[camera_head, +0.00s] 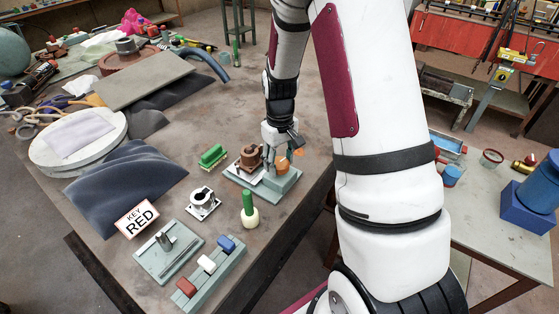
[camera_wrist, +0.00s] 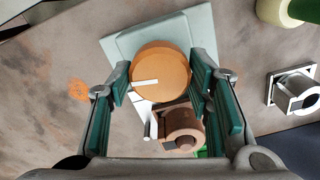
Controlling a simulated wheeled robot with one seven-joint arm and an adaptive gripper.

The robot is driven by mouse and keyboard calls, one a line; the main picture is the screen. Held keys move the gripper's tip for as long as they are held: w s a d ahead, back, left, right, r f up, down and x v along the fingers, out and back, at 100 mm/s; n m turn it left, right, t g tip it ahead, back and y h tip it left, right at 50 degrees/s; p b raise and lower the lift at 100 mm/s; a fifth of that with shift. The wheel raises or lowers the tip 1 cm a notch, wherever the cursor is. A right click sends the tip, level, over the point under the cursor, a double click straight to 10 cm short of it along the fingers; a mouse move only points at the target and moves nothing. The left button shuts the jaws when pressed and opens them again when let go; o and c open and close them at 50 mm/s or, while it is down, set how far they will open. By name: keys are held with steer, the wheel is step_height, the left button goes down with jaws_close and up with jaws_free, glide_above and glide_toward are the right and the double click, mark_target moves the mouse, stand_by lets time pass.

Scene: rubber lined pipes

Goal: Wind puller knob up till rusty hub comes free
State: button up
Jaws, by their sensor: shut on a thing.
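The orange puller knob (camera_head: 281,167) stands on a pale green base (camera_head: 283,189) near the table's right edge. My gripper (camera_head: 281,152) reaches down over it. In the wrist view the round knob (camera_wrist: 160,66) sits between my green-padded fingers (camera_wrist: 160,80), which are shut on its sides; a white line marks its top, pointing left. The brown rusty hub (camera_head: 250,158) is just left of the knob. It also shows in the wrist view (camera_wrist: 183,128), below the knob. Whether the hub still sits on its shaft cannot be told.
A silver clamp-like part (camera_head: 202,202), a green-handled tool (camera_head: 249,212) and a green block (camera_head: 212,156) stand nearby. Bare table lies behind the puller.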

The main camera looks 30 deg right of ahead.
steer(key=m, duration=0.5)
steer(key=shift+m, duration=0.3)
steer(key=m, duration=1)
steer(key=shift+m, duration=0.4)
steer(key=m, duration=0.6)
steer(key=shift+p, duration=0.35)
steer(key=m, duration=0.5)
steer(key=shift+m, duration=0.4)
steer(key=m, duration=0.5)
steer(key=shift+p, duration=0.35)
steer(key=m, duration=1.1)
steer(key=shift+m, duration=0.3)
